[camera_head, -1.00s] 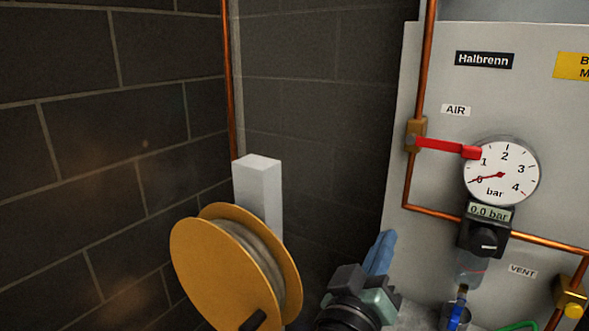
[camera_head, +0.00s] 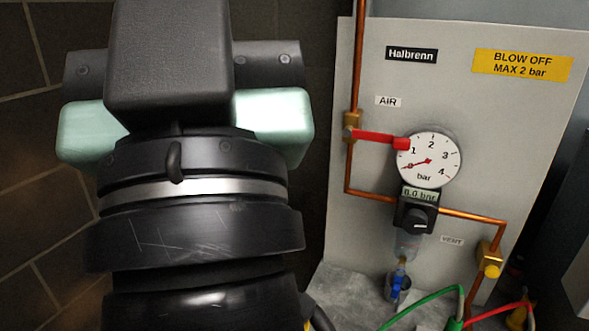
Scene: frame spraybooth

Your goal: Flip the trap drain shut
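The trap drain is a small blue lever (camera_head: 397,285) under the clear bowl of the water trap (camera_head: 406,246). The lever looks roughly upright, in line with the outlet, and stands in front of a small dark cup (camera_head: 388,294). My gripper (camera_head: 185,120) fills the left of the picture, seen from behind with its black housing and pale green sides. It is left of the panel and well apart from the drain in the picture. Its fingertips are hidden, so I cannot see whether it is open or holds anything.
A yellow-capped vent valve (camera_head: 491,271) sits at right. Green (camera_head: 430,297) and red (camera_head: 496,312) hoses curve below.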

